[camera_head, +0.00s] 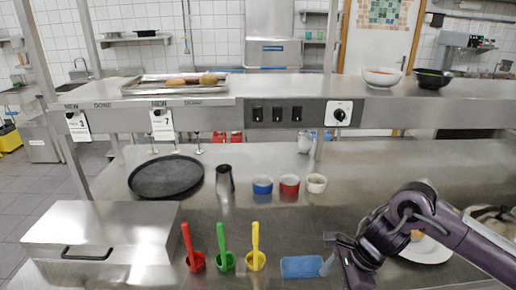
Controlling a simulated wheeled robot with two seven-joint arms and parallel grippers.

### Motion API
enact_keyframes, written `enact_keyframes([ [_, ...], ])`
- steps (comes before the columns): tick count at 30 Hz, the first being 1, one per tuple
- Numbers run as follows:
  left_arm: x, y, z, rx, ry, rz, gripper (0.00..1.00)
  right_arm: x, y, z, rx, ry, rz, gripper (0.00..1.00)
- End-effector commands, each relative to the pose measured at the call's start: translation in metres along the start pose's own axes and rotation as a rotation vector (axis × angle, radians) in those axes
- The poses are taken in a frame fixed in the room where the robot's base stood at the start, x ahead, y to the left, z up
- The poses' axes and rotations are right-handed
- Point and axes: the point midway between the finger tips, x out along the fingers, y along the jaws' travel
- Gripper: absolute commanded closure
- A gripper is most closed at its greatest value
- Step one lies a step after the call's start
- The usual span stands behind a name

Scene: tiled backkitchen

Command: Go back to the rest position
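My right arm comes in from the right, and its purple and dark gripper (352,272) hangs low over the steel counter (220,207). It is just right of a blue sponge-like block (300,266) and a small pale blue piece (328,265). Whether its fingers are open or shut does not show clearly, and I see nothing plainly held. My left gripper is not in view.
A white plate (428,250) with food lies partly behind my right arm. Red (195,260), green (226,260) and yellow (256,260) scoops stand in front. A shelf (210,110) crosses above.

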Motion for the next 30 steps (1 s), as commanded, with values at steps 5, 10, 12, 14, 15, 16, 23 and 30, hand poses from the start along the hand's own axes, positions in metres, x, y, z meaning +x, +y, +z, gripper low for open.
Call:
enact_keyframes([
  [5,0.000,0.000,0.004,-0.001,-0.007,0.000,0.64,0.021,0.001,0.023,0.075,-0.044,-0.039,0.19],
  [10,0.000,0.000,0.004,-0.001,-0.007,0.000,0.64,0.044,0.004,0.056,0.204,-0.122,-0.093,0.19],
  [12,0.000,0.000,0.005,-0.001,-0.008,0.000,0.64,0.053,0.006,0.073,0.284,-0.168,-0.118,0.19],
  [14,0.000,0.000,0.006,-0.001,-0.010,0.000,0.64,0.060,0.007,0.089,0.367,-0.217,-0.138,0.19],
  [15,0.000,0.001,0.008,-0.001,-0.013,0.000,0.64,0.064,0.009,0.101,0.432,-0.255,-0.151,0.19],
  [16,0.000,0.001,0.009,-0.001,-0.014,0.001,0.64,0.067,0.010,0.110,0.490,-0.288,-0.161,0.19],
  [23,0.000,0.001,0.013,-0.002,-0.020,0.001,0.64,0.063,0.014,0.173,1.258,-0.652,-0.183,0.19],
  [30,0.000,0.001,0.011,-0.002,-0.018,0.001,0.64,0.036,0.017,0.124,2.425,-0.994,-0.093,0.19],
])
